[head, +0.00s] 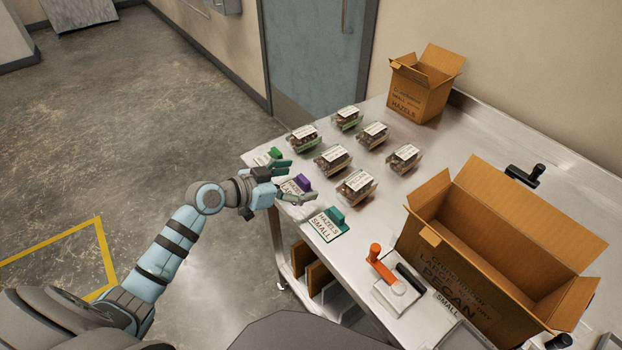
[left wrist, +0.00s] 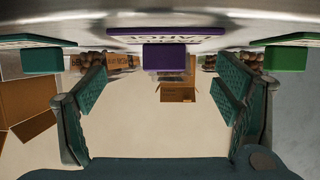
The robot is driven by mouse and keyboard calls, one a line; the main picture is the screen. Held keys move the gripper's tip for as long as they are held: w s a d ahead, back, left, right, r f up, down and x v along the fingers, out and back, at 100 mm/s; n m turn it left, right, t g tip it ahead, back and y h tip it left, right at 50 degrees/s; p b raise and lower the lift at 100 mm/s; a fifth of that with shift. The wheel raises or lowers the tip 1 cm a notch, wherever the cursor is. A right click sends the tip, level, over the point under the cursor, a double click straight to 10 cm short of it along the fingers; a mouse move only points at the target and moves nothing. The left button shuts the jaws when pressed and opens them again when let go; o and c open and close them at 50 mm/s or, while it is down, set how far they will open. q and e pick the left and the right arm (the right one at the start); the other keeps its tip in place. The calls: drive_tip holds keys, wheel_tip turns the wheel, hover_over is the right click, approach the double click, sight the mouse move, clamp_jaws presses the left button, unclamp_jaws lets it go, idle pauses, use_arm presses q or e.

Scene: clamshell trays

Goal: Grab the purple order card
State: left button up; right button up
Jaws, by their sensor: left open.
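The purple order card (head: 291,187) lies near the table's front-left edge, with a raised purple block (head: 302,181) on it. It also shows in the left wrist view as a purple block (left wrist: 164,57) under a card edge, centred between the fingers. My left gripper (head: 287,182) is open, with a finger on either side of the purple block. I cannot tell whether either finger touches it. In the left wrist view the open fingers (left wrist: 160,100) stand wide apart, with nothing held. My right gripper is not in view.
A green card (head: 265,158) lies behind the purple one and a teal "Hazels small" card (head: 328,224) in front. Several clamshell trays (head: 356,186) stand to the right. A big open carton (head: 430,254), a small carton (head: 420,92) and an orange-handled tool (head: 376,252) stand on the metal table (head: 392,197).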

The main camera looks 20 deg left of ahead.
use_arm(q)
drive_tip(key=shift+w+f, duration=0.4)
drive_tip(key=shift+w, duration=0.15)
drive_tip(key=shift+w+a+f, duration=0.1)
drive_tip(key=shift+w+f, duration=0.05)
drive_tip(key=shift+w, duration=0.05)
drive_tip(key=shift+c, duration=0.8)
drive_tip(key=shift+s+r, duration=0.3)
drive_tip(key=shift+s, duration=0.1)
drive_tip(key=c, duration=1)
drive_tip(key=shift+w+f, duration=0.1)
drive_tip(key=shift+c, duration=0.4)
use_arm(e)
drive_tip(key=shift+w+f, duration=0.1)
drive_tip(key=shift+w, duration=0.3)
